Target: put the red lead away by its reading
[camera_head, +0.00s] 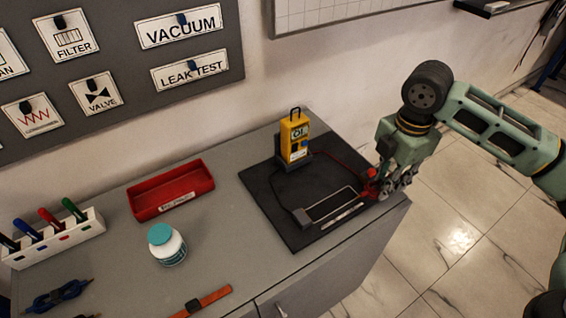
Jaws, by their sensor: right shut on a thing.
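A yellow meter (295,138) stands upright in a dark holder at the back of a black mat (268,205) on the grey cabinet. Its small green display seems to show "OL", but it is too small to be sure. The red lead (345,160) runs from the meter to the mat's right edge. My right gripper (380,184) is shut on the red lead's end there, low beside the mat; its fingers partly hide it. A black lead runs from the meter to a dark block (302,217) beside a flat dark plate (330,204). My left gripper is out of view.
A red labelled tray (171,210), a white bottle with teal cap (167,252), a pen holder (85,232), an orange strap (203,302) and a blue tool (58,296) are on the cabinet. A sign board (125,119) hangs on the wall.

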